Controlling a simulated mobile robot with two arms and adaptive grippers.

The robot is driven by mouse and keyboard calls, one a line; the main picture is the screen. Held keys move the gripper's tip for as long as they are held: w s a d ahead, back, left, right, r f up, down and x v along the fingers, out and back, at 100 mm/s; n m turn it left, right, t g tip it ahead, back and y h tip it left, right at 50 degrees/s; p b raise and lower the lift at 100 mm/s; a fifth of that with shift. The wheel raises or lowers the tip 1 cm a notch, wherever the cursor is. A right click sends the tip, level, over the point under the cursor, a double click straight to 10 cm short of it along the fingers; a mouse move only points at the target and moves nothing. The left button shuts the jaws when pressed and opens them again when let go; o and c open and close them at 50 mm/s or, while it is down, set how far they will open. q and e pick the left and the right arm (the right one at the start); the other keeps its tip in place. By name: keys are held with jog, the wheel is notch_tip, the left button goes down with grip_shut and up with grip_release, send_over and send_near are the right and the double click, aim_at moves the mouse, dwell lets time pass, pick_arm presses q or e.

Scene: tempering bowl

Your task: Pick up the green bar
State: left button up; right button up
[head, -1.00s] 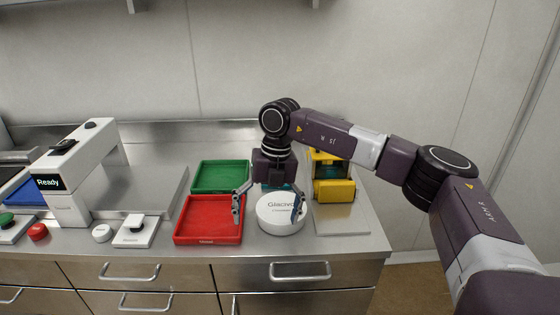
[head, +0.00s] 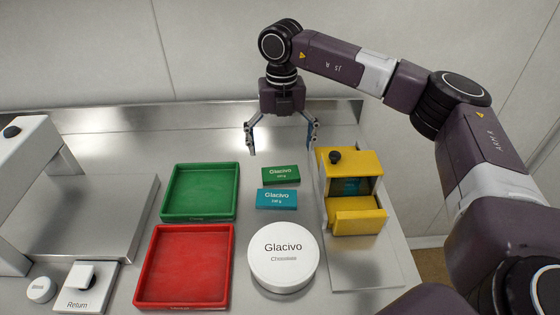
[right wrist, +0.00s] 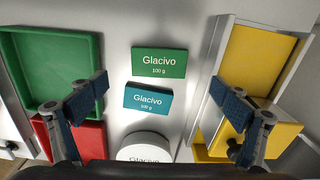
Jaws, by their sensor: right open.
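The green bar (head: 281,175), labelled Glacivo, lies flat on the steel counter, just behind a teal bar (head: 277,199). In the right wrist view the green bar (right wrist: 159,62) lies beyond the teal bar (right wrist: 148,101), between the two fingers in width. My right gripper (head: 281,148) is open and empty, pointing down above and behind the bars. Its blue-padded fingers (right wrist: 160,100) are spread wide in the right wrist view. My left gripper is not in view.
A white round Glacivo tub (head: 283,258) stands in front of the bars. A green tray (head: 233,193) and a red tray (head: 229,262) are to the left. A yellow device (head: 357,217) stands close on the right. A white Return button unit (head: 79,300) is at front left.

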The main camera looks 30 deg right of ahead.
aim_at(281, 175)
jog(key=f, duration=0.1)
jog(key=s+f+p, duration=0.1)
jog(key=f, duration=0.1)
jog(key=shift+a+f, duration=0.2)
jog(key=shift+f, duration=0.05)
notch_tip(281, 175, down, 4)
jog(key=shift+w+r+p, duration=0.1)
jog(key=shift+p, duration=0.45)
jog(key=c, duration=0.9)
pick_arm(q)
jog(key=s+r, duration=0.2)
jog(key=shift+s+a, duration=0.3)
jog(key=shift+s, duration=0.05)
pick_arm(e)
jog(key=c, duration=0.4)
jog(key=shift+r, duration=0.1)
